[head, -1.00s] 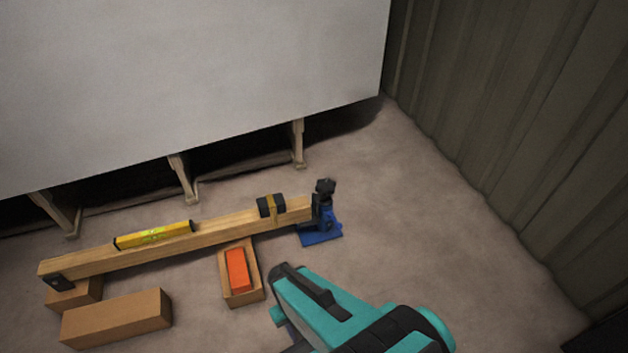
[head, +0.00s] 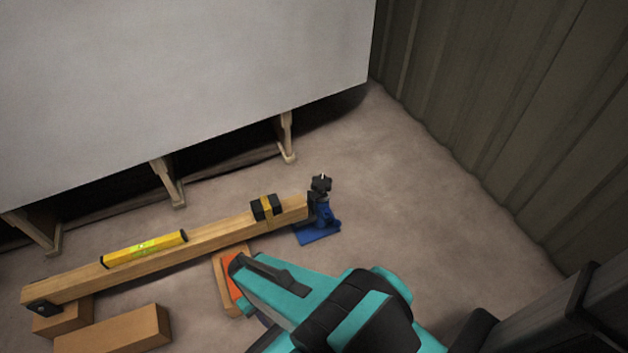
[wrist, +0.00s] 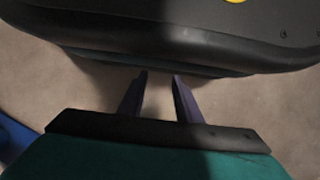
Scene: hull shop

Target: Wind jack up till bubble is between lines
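A blue jack (head: 318,232) with a dark top piece (head: 321,184) stands on the floor at the right end of a long timber beam (head: 215,236). A yellow spirit level (head: 143,248) lies on the beam, left of its middle. Its vial shows as a green patch; the bubble is too small to read. My teal arm is in front of and below the jack in the head view, and its fingers are hidden there. In the wrist view my gripper (wrist: 159,76) has its two fingers apart with bare floor between them. A blue edge (wrist: 14,138), perhaps the jack's base, shows at left.
A black block with a yellow strap (head: 266,207) sits on the beam near the jack. Wooden blocks (head: 113,332) lie at lower left. A tray with an orange piece (head: 228,277) is partly behind my arm. A large pale hull (head: 180,80) overhangs behind. Floor right of the jack is clear.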

